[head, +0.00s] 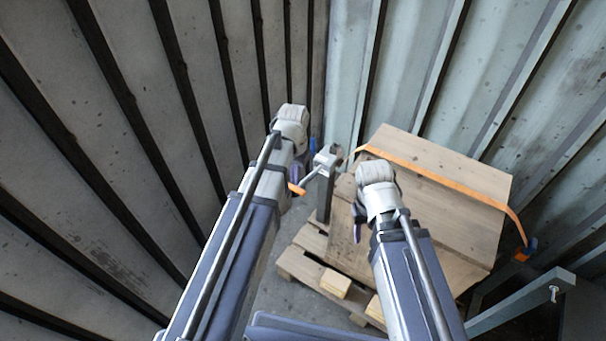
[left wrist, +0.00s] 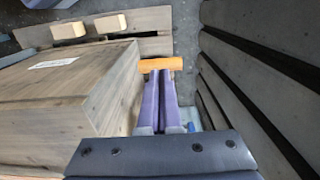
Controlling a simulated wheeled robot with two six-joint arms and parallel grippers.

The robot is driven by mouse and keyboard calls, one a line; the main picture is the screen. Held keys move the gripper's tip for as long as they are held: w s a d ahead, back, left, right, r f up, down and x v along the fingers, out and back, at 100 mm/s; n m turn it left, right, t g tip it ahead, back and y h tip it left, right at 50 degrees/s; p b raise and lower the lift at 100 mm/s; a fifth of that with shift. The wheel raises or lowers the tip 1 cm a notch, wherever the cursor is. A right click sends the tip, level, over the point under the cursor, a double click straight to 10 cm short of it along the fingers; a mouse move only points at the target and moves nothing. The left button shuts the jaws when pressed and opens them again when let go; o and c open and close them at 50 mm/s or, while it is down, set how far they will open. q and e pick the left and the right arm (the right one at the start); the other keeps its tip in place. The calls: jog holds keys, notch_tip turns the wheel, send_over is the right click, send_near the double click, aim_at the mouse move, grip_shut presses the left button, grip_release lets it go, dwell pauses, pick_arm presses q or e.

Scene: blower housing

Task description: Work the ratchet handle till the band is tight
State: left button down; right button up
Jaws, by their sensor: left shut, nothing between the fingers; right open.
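The orange band (head: 440,178) runs over the top of a wooden crate (head: 440,150) and down its right side. The ratchet (head: 325,160) is at the crate's left, and its handle (head: 300,188) sticks out to the lower left with an orange grip. In the left wrist view the orange grip (left wrist: 162,65) lies across the tips of my left gripper (left wrist: 159,82), which is shut with nothing between its fingers. Whether they touch I cannot tell. The head view mostly hides this gripper behind my arm. My right gripper (head: 358,222) is open, in front of the crate, partly hidden by its wrist.
The crate stands on a wooden pallet (head: 300,268) with small wood blocks (head: 335,283) at its front. Ribbed metal walls (head: 130,120) close in at left and behind. A grey metal beam (head: 520,300) stands at the lower right.

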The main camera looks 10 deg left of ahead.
pick_arm(q)
notch_tip(320, 180, down, 11)
jog(key=b, duration=1.1)
jog(key=shift+r+p, duration=5.6)
jog(key=shift+p, duration=0.1)
jog(key=shift+r+p, duration=0.35)
jog(key=shift+f, duration=0.15)
